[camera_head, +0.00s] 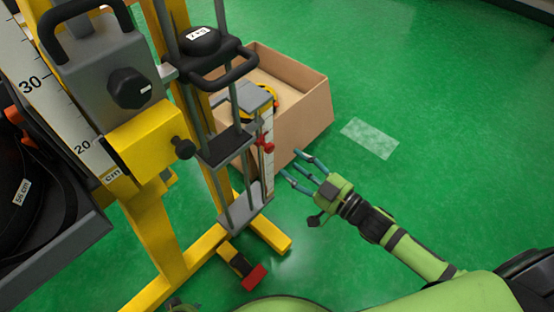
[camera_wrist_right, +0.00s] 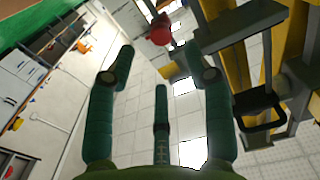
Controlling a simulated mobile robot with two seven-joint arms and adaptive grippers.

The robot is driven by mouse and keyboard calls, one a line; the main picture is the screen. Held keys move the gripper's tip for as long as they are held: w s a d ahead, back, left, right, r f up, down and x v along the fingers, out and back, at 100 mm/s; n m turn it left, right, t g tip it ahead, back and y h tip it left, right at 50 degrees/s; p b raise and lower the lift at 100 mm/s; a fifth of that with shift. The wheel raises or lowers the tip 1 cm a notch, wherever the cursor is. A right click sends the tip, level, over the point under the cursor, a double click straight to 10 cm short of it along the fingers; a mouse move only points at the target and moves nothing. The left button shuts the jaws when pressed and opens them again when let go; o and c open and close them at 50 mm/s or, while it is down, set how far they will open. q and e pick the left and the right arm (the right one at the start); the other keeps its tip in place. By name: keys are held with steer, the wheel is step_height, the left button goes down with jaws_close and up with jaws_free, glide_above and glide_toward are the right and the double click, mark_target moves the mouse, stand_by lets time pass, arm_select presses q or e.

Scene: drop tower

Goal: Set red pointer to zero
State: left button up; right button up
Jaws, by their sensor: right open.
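The red pointer (camera_head: 267,146) sits on a slim white scale (camera_head: 268,165) at the right side of the drop tower (camera_head: 216,165). In the right wrist view the red knob of the pointer (camera_wrist_right: 159,33) shows at the top, beyond the fingers. My right gripper (camera_head: 296,170) is open and empty, a little below and right of the pointer in the head view, apart from it. In the wrist view its fingers (camera_wrist_right: 163,80) are spread. The scale's marks are too small to read.
A cardboard box (camera_head: 304,108) stands open behind the tower. A dark weight with a handle (camera_head: 215,55) hangs between the tower's rods. A yellow base leg (camera_head: 268,233) and a red-ended pedal (camera_head: 254,277) lie low.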

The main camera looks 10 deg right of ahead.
mark_target(272, 149)
arm_select(q)
steer(key=shift+w+d+r+b, duration=0.15)
steer(key=shift+r+b, duration=0.15)
steer(key=shift+r, duration=0.5)
steer(key=shift+w+a+r+b, duration=0.1)
steer(key=shift+r+b, duration=0.2)
steer(key=shift+r, duration=0.45)
arm_select(e)
steer(key=shift+x, duration=3.85)
steer(key=shift+a, duration=0.1)
arm_select(q)
steer(key=shift+r, duration=0.1)
arm_select(e)
steer(key=shift+s+r, duration=0.1)
jaws_close()
